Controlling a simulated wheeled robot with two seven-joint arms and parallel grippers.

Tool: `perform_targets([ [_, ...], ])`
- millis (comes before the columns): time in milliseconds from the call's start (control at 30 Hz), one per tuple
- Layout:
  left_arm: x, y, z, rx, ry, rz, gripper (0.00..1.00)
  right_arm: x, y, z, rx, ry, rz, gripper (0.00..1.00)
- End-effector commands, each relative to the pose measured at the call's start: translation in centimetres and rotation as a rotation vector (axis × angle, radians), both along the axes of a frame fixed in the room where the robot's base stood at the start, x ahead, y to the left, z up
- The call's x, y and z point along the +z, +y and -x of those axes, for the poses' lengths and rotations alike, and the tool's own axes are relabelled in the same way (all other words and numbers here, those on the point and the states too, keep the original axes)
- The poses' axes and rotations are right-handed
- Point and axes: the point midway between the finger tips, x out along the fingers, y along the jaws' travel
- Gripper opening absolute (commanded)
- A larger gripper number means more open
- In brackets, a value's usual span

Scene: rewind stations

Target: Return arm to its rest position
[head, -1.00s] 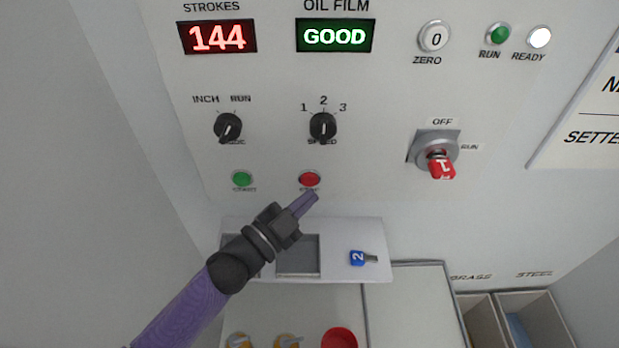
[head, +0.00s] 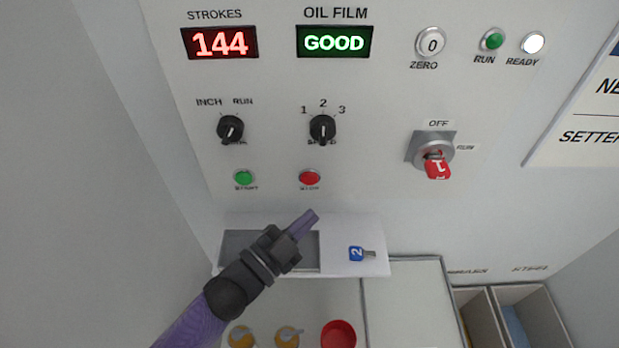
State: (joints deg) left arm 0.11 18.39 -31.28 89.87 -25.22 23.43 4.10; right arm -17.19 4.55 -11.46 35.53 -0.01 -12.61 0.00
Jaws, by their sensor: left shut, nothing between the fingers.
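My left gripper (head: 309,219) comes in from the lower left of the head view on a purple and black arm. Its fingers are shut and empty. It hovers in front of the small shelf (head: 345,227), below the red STOP button (head: 309,177) and apart from it. The green START button (head: 244,177) is to the left of STOP. My right gripper is not in view.
The panel carries a STROKES display (head: 220,43) reading 144, an OIL FILM display (head: 335,42) reading GOOD, two black knobs, and a red key (head: 437,166) in a switch. A blue tag (head: 357,254) lies on the shelf. A red round container (head: 338,334) stands below.

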Motion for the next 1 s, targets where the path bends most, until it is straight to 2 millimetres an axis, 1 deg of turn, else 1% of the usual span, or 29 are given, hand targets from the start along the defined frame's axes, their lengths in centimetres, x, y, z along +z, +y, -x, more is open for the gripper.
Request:
perform_targets([
  [200,0.0,0.0,0.0,0.001,0.000,0.000,0.00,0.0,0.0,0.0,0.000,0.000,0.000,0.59],
  [267,0.0,0.2,-0.2,0.029,0.021,0.002,0.00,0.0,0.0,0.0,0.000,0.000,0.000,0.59],
  [333,-0.2,1.3,-0.7,0.137,0.104,0.011,0.00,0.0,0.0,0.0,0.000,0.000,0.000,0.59],
  [367,-0.5,2.1,-0.9,0.208,0.167,0.015,0.00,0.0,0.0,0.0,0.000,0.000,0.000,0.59],
  [400,-1.0,3.5,-0.9,0.312,0.270,0.019,0.00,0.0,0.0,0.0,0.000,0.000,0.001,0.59],
  [467,-2.1,5.8,-0.2,0.460,0.442,0.022,0.00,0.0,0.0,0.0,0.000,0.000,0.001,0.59],
  [500,-2.8,7.2,0.6,0.539,0.554,0.019,0.00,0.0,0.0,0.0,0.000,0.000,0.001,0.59],
  [567,-3.9,8.8,2.2,0.632,0.706,0.010,0.00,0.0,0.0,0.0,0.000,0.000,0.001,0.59],
  [600,-4.5,9.7,3.5,0.681,0.799,0.004,0.00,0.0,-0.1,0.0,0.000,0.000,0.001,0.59],
  [667,-5.2,10.9,5.5,0.741,0.929,-0.010,0.00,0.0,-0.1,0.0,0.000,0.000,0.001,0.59],
  [700,-5.5,11.5,6.9,0.773,1.011,-0.019,0.00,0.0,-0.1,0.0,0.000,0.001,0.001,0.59],
  [767,-5.9,12.3,9.1,0.813,1.129,-0.037,0.00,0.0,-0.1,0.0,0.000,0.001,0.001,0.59],
  [833,-6.1,13.0,11.7,0.850,1.260,-0.059,0.00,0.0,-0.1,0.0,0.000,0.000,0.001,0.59],
  [967,-5.8,13.9,16.8,0.894,1.491,-0.112,0.00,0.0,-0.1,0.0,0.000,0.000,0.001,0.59],
  [1000,-7.6,13.9,17.2,0.898,1.522,-0.125,0.00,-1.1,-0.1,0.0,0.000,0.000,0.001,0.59],
])
